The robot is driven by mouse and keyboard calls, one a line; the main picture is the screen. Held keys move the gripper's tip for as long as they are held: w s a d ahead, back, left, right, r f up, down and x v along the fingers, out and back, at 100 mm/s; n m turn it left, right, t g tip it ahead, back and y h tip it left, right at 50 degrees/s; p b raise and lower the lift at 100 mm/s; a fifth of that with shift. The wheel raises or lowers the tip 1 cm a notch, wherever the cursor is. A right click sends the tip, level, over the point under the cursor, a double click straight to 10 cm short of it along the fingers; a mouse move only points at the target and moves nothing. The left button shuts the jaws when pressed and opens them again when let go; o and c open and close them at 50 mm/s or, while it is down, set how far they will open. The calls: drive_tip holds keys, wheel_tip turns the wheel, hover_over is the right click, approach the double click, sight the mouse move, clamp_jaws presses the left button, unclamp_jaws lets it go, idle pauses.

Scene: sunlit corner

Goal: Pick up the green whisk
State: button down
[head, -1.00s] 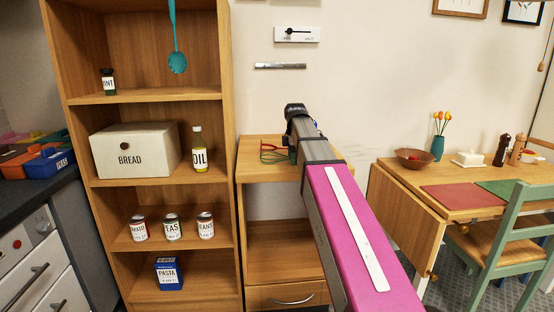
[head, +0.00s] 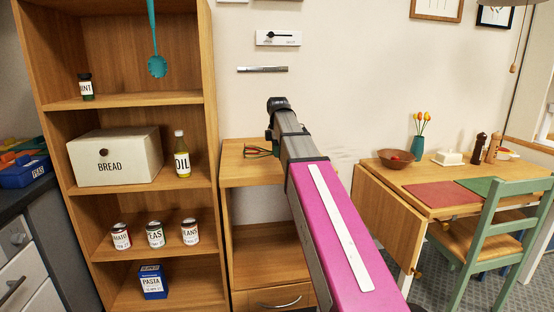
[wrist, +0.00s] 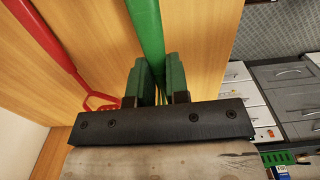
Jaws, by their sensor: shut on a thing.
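The green whisk's handle (wrist: 148,35) shows in the wrist view, running down between the two green fingers of my gripper (wrist: 160,75). The fingers are shut on it. The handle's lower part is hidden by the fingers. A red utensil (wrist: 45,40) with a looped end lies to the left, apart from my fingers. In the head view my gripper sits over the top of the small wooden cabinet (head: 235,175), mostly hidden behind my arm. Thin red and green utensil parts show just left of it. I cannot tell whether the whisk is clear of the surface.
A tall wooden shelf (head: 150,101) with a bread box (head: 115,157), oil bottle (head: 182,158) and tins stands left of the cabinet. A teal ladle (head: 156,65) hangs in it. A dining table (head: 385,188) with a green chair (head: 475,235) stands at right.

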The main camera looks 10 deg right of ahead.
drive_tip(key=s+a+r, duration=0.4)
drive_tip(key=a+r, duration=0.3)
drive_tip(key=a, duration=0.3)
drive_tip(key=shift+s+a+r, duration=0.3)
drive_tip(key=shift+s+a, duration=0.05)
